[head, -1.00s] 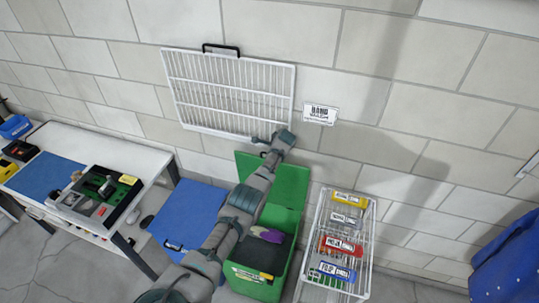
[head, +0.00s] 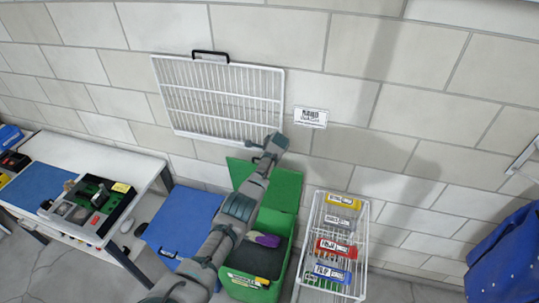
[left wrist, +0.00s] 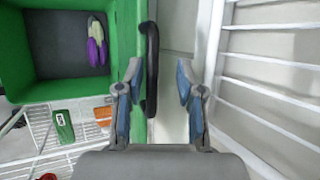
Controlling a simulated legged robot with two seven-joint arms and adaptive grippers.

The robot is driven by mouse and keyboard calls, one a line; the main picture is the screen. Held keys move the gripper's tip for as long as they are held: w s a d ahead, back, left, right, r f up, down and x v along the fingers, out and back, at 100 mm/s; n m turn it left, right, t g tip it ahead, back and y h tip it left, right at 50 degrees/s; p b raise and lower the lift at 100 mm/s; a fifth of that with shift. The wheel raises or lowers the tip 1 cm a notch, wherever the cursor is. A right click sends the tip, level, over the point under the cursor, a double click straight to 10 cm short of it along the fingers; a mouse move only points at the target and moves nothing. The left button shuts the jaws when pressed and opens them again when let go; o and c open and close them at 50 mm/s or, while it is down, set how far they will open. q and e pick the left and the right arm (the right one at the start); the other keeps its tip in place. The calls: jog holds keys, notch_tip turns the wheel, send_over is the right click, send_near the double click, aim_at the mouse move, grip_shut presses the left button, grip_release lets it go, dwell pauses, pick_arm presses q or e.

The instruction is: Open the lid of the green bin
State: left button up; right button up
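The green bin (head: 275,285) stands on the floor in the middle of the head view, and its inside shows in the left wrist view (left wrist: 18,90). Its green lid (head: 284,190) is raised, leaning back towards the wall. A purple-and-white item (head: 268,240) lies inside on a dark bottom. My left gripper (head: 268,148) is by the lid's upper edge. In the left wrist view its fingers (left wrist: 157,95) are spread, with the black lid handle (left wrist: 151,65) between them, closer to the left finger. My right gripper is not in view.
A white wire grille (head: 220,98) is on the wall just behind my gripper. A wire rack (head: 310,225) with coloured labelled items stands right of the bin. A closed blue bin (head: 180,222) and a white table (head: 95,155) are at left.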

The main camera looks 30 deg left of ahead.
pick_arm(q)
jog(key=v, duration=1.1)
jog(key=shift+d, duration=0.35)
jog(key=shift+a+f, duration=0.1)
jog(key=shift+a, duration=0.1)
